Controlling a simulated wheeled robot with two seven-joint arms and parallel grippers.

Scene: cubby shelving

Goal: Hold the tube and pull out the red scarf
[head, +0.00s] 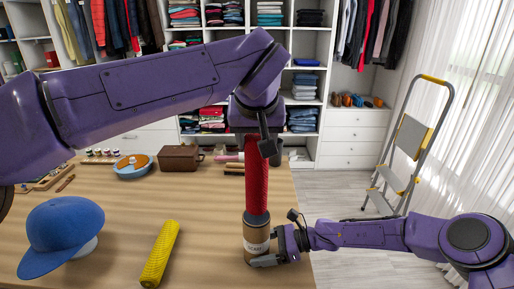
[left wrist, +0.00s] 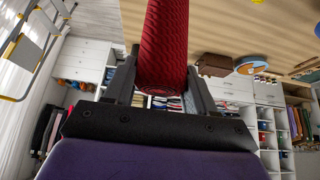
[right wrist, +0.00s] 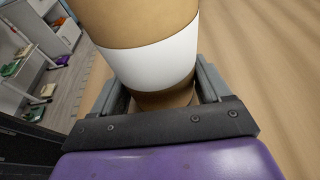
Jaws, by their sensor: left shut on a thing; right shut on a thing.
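The cardboard tube (head: 257,238) stands upright near the table's right edge, with a white label band and a dark rim. My right gripper (head: 272,258) is shut around its lower part; the tube also fills the right wrist view (right wrist: 140,22). The red scarf (head: 256,185) is a rolled, textured column standing straight up above the tube, its lower end at the tube's mouth. My left gripper (head: 259,133) is shut on the scarf's upper end, which also shows between the fingers in the left wrist view (left wrist: 164,45). The scarf's top is hidden behind my left gripper in the head view.
A yellow roll (head: 160,254) and a blue cap (head: 60,235) lie on the wooden table (head: 205,250) to the left. A stepladder (head: 408,145) stands on the floor at right.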

